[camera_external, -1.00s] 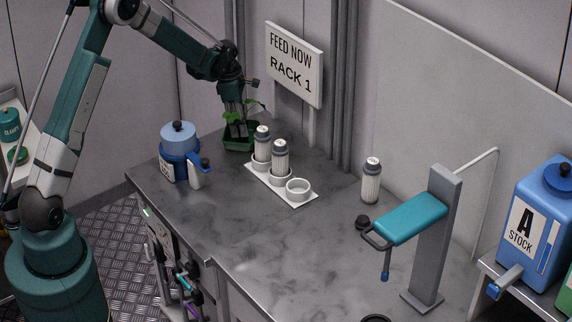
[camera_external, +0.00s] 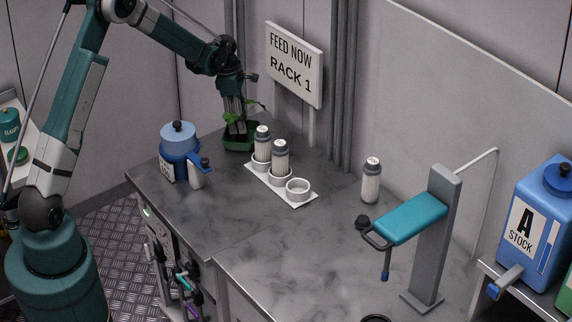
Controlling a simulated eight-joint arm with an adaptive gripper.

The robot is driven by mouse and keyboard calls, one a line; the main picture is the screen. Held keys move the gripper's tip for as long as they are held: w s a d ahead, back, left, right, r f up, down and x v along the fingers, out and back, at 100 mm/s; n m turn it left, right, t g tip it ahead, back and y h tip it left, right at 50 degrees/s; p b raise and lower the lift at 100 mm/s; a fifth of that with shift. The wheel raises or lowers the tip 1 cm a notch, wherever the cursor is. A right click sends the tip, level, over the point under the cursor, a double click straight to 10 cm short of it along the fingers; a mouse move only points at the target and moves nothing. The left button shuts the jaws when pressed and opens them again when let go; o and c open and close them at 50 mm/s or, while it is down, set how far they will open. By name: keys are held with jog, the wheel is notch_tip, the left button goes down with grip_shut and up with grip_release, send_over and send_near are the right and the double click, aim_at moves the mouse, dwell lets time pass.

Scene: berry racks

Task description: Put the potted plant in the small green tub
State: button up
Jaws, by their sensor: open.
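The small green tub (camera_external: 238,144) stands at the back left of the grey counter. The potted plant (camera_external: 256,105) shows only as green leaves above the tub, by my fingers; its pot is hidden, so I cannot tell whether it rests on the tub's floor. My gripper (camera_external: 235,118) points down directly over the tub, with its fingers among the leaves. It is open. The fingertips are partly hidden by leaves.
A white holder (camera_external: 308,198) with two grey-capped bottles and an empty ring stands just right of the tub. A blue jug (camera_external: 178,150) stands to the left. A sign (camera_external: 294,62) rises behind. The middle counter (camera_external: 240,215) is clear.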

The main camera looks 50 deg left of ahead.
notch_tip(320, 180, up, 10)
jog(key=s+a, duration=0.1)
jog(key=shift+p, duration=0.3)
jog(key=shift+s, duration=0.1)
dwell(0.8)
jog(key=s+d+r+m+t+y, duration=0.1)
jog(key=s+d+r+m+t, duration=0.2)
jog(key=s+d+r+m, duration=1.25)
jog(key=s+d+r+m+t, duration=0.1)
jog(key=s+d+m, duration=0.2)
jog(key=s, duration=0.6)
jog(key=s+d+r+m+t, duration=0.1)
jog(key=s+d+m, duration=0.3)
jog(key=s, duration=0.5)
jog(key=s+d+r+m+t, duration=0.1)
jog(key=s+d+m, duration=0.3)
jog(key=s, duration=0.5)
jog(key=d, duration=0.2)
jog(key=shift+s+d+r, duration=0.2)
jog(key=shift+d+r, duration=0.15)
